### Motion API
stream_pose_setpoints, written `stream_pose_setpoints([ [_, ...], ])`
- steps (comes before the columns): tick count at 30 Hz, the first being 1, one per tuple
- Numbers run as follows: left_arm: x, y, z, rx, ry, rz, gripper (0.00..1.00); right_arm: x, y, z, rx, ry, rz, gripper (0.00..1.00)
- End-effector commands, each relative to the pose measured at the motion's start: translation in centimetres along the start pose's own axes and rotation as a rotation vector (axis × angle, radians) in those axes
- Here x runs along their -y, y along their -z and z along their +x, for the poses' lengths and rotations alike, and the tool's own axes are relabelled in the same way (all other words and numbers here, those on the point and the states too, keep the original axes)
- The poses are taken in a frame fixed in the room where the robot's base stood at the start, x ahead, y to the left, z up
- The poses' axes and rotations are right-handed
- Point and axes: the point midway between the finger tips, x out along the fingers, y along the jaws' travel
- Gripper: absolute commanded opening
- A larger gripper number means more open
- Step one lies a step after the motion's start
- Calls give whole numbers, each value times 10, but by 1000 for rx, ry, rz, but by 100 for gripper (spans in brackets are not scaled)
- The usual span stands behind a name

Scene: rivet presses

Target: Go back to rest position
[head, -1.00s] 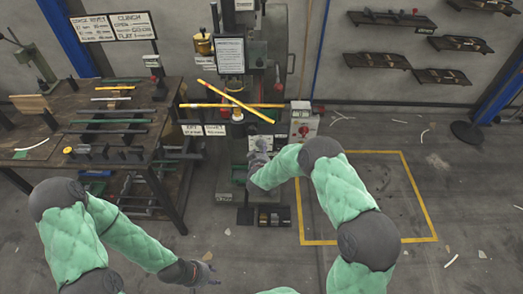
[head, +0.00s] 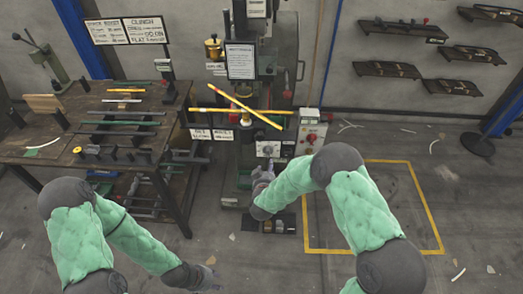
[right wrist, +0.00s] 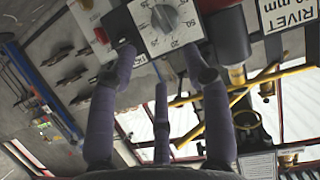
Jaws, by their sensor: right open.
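My right gripper (head: 264,172) is in front of the rivet press (head: 285,75), just below a small dial panel (head: 268,149) in the head view. In the right wrist view its grey-purple fingers (right wrist: 160,65) are spread, with nothing between them. The white dial panel with its grey knob (right wrist: 165,18) shows beyond the fingertips; I cannot tell whether they touch it. My left gripper (head: 208,278) hangs low at the bottom of the head view, over the floor and clear of the workbench. It is too small to tell whether its fingers are open.
A workbench (head: 75,130) with bars and tools stands at the left. A control box (head: 312,132) with a red button stands right of the press. Yellow bars (head: 235,108) cross the press front. A yellow-outlined floor area (head: 429,205) at the right is mostly clear.

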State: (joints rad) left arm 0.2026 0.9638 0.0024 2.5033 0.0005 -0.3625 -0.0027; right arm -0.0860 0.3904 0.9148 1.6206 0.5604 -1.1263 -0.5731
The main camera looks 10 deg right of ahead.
Motion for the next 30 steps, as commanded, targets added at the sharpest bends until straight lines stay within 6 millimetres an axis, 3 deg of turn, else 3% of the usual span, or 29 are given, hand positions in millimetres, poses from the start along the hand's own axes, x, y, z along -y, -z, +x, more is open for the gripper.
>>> stream_pose_setpoints([
  [8,0,0,0,0,0,0,40,1,-10,0,30,19,4,49],
  [11,0,0,0,0,0,0,40,5,-38,-4,115,76,15,49],
  [14,0,0,0,0,0,0,40,10,-84,-17,263,161,39,49],
  [17,0,0,0,0,0,0,40,14,-136,-43,447,247,73,49],
  [20,0,0,0,0,0,0,40,14,-185,-82,642,318,110,49],
  [24,0,0,0,0,0,0,40,9,-239,-146,905,387,156,49],
  [27,0,0,0,0,0,0,40,5,-262,-186,1048,414,178,49],
  [30,0,0,0,0,0,0,40,1,-274,-215,1143,430,190,49],
])
